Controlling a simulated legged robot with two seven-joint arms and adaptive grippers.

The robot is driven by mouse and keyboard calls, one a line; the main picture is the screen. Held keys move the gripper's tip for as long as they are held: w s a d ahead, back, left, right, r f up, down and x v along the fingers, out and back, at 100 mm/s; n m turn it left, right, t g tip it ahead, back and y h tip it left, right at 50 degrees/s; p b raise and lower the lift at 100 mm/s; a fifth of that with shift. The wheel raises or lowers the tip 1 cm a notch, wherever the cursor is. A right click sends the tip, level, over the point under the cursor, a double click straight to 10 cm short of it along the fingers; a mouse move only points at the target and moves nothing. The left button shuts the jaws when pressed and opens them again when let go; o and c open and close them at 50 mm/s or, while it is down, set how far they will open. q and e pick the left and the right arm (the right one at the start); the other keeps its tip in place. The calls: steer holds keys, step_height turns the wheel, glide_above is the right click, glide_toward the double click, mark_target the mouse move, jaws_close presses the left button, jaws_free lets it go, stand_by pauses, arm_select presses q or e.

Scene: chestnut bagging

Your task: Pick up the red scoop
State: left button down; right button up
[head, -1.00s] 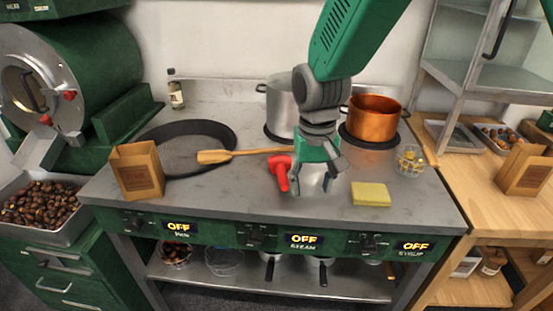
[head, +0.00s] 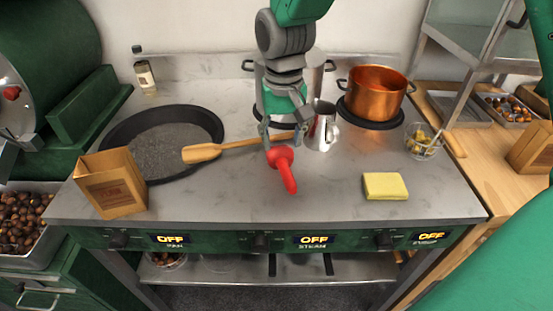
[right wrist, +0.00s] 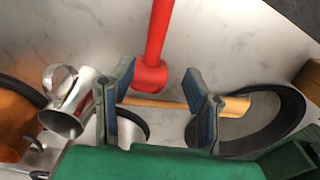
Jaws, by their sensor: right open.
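The red scoop (head: 285,172) lies on the grey counter, its handle pointing toward the front edge. In the right wrist view its red handle (right wrist: 158,35) runs up from the round red head. My right gripper (head: 284,137) is open and comes down from above at the scoop's head end. In the right wrist view the fingers of my right gripper (right wrist: 160,90) stand apart, with the red head between and just beyond their tips. I cannot tell whether they touch it. My left gripper is not in view.
A steel pitcher (head: 323,128) stands close right of the gripper. A wooden spatula (head: 203,153) lies behind the scoop, reaching over the black pan (head: 117,137). A paper bag (head: 110,184), yellow sponge (head: 385,186) and copper pot (head: 377,94) stand around.

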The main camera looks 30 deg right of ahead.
mark_target(285, 166)
steer(key=f, duration=0.2)
steer(key=d+f, duration=0.1)
steer(key=f, duration=0.1)
steer(key=shift+w+f, duration=0.2)
steer(key=f, duration=0.3)
steer(key=f+b, duration=0.1)
steer(key=shift+s+a+f, duration=0.15)
steer(key=shift+a+f, duration=0.15)
steer(key=shift+d, duration=0.2)
steer(key=shift+s, duration=0.1)
steer(key=shift+c, duration=1.2)
steer(key=shift+d, duration=0.1)
jaws_close()
